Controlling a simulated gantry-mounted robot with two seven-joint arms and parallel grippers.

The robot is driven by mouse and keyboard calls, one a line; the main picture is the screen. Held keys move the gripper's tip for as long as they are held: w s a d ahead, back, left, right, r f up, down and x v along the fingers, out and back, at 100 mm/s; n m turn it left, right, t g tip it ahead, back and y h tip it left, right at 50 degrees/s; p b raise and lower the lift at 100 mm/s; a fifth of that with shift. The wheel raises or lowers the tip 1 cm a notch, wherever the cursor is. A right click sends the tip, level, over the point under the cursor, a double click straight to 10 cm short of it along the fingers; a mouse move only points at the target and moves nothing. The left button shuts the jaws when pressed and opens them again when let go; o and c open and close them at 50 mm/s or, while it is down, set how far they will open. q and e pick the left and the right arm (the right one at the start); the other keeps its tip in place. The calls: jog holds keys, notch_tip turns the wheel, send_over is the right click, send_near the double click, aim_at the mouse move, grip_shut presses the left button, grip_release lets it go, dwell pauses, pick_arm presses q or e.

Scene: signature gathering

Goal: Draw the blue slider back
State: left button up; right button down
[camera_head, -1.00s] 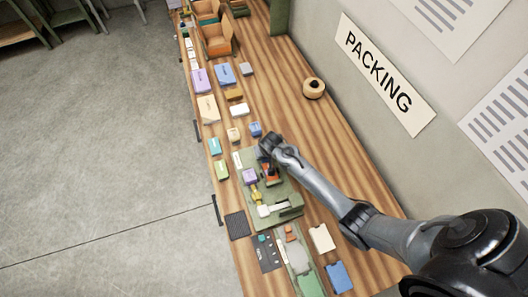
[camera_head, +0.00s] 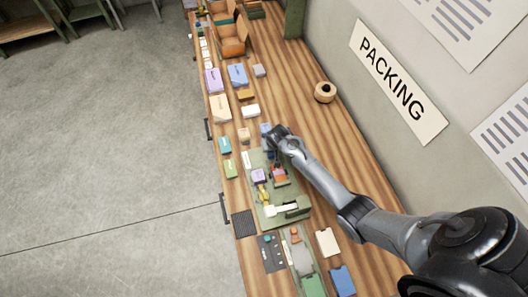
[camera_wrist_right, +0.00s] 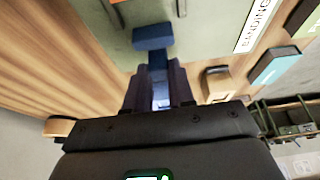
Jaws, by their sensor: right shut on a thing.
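The blue slider (camera_wrist_right: 152,38) shows in the right wrist view as a blue block over the green fixture (camera_wrist_right: 112,22), with a narrower blue part running back between my fingers. My right gripper (camera_wrist_right: 160,88) is shut on that blue part. In the head view my right gripper (camera_head: 273,135) is at the far end of the green fixture (camera_head: 262,200) and hides much of the slider there. Orange, purple and yellow parts sit on the fixture nearer the middle. My left gripper is not in view.
Small boxes, including a teal one (camera_head: 224,145) and a tan one (camera_head: 243,134), stand near the gripper. A tape roll (camera_head: 325,92) lies near the wall. The wooden bench (camera_head: 330,170) is bare between fixture and wall. A black pad (camera_head: 242,224) lies near the front edge.

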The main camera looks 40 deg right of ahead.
aim_at(273, 159)
jog(key=shift+f, duration=0.15)
jog(key=c, duration=1.4)
grip_release()
jog(key=shift+d, duration=0.1)
jog(key=o, duration=0.4)
jog(key=shift+w, duration=0.2)
jog(key=shift+o, duration=0.2)
jog(key=shift+r, duration=0.2)
jog(key=shift+s+r, duration=0.25)
jog(key=shift+r, duration=0.35)
jog(key=v, duration=0.9)
jog(key=shift+s, duration=0.15)
